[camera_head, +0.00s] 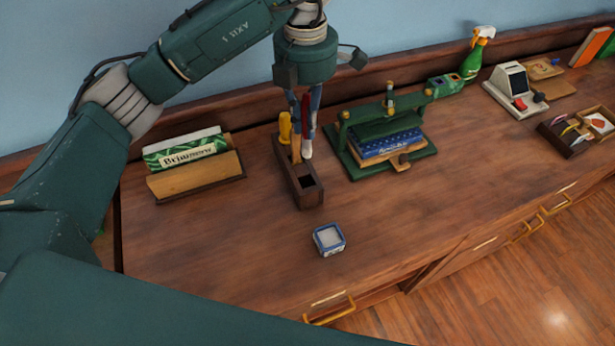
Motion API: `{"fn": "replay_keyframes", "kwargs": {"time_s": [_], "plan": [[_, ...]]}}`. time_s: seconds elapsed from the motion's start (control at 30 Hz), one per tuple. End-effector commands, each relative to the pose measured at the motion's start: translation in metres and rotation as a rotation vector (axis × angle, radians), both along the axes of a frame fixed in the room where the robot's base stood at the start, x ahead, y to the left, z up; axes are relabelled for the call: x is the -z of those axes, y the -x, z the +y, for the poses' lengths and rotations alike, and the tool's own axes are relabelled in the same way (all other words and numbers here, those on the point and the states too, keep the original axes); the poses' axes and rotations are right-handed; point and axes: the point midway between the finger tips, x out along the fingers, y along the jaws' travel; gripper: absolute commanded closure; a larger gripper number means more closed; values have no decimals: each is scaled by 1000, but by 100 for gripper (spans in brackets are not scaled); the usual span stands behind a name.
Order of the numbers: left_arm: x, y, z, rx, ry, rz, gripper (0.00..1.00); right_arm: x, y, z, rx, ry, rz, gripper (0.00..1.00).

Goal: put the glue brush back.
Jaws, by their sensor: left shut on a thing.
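My left gripper (305,112) points down from above and is shut on a brush (307,146) with a dark red handle and a pale tip. The brush hangs roughly upright at the far part of a dark wooden holder (311,199). I cannot tell whether its tip is inside a slot or just above or beside it. A yellow-handled tool (284,127) stands in the holder just left of the brush. The near end of the holder has an empty square opening. My right gripper is not in view.
A small blue-and-white square pot (328,239) sits in front on the desk. A green press (385,140) with blue books stands close on the right. A wooden rack (197,178) with a green-and-white box is on the left.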

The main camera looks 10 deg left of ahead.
Motion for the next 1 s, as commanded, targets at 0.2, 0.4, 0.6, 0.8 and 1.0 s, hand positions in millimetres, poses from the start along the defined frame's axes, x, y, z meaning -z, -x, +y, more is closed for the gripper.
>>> {"fn": "replay_keyframes", "kwargs": {"time_s": [0.2, 0.4, 0.6, 0.8, 1.0], "plan": [[58, 2, 1, -1, -1, 8, 100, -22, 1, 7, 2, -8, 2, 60], [102, 1, 1, 0, -1, 5, 100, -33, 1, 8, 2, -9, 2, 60], [120, 0, 0, 0, -1, 1, 100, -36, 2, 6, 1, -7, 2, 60], [143, 1, 1, -1, -2, 4, 100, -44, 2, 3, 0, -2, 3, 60], [162, 0, 1, 0, -1, -1, 100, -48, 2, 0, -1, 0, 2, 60]]}}
